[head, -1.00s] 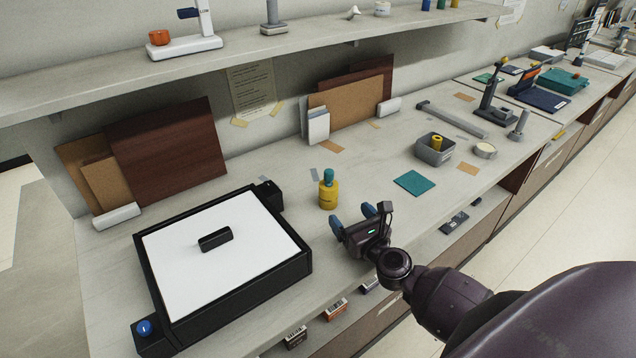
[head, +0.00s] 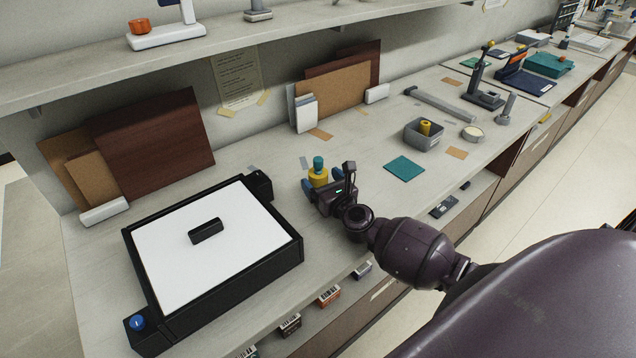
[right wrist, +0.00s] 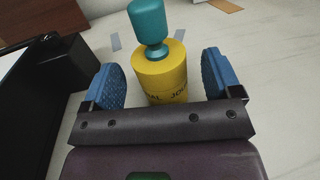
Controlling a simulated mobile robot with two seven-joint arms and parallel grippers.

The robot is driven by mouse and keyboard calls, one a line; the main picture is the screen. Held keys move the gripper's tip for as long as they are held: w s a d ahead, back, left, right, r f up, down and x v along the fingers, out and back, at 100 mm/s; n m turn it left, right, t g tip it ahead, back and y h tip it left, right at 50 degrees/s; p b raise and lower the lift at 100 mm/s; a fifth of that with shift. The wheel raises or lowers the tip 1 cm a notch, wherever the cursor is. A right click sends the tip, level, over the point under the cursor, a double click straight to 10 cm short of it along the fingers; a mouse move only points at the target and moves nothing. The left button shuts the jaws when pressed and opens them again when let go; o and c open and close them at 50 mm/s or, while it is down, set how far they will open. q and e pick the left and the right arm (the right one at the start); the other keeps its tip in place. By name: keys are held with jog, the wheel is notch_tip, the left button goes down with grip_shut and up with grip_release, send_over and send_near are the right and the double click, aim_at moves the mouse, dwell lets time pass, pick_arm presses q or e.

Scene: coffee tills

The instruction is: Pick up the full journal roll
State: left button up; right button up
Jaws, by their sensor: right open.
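A yellow cylinder with dark lettering and a teal knobbed top stands upright on the counter, taken as the full journal roll (head: 318,174). In the right wrist view the roll (right wrist: 162,72) stands between the two blue finger pads, with a visible gap on each side. My right gripper (head: 322,187) is open around it, and the gripper body hides its lower front in the head view. The lettering is partly cut off by the gripper. My left gripper is not in view.
A black-framed white panel (head: 160,262) with a black block (head: 205,231) on it lies to the left. To the right are a teal square (head: 404,167) and a grey bin (head: 424,138) holding a smaller yellow roll (head: 425,128). A shelf (head: 190,50) overhangs the back.

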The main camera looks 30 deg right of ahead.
jog(key=shift+w+d, duration=0.1)
jog(key=shift+w, duration=0.95)
jog(key=shift+c, duration=0.5)
jog(key=c, duration=0.9)
jog(key=shift+c, duration=0.2)
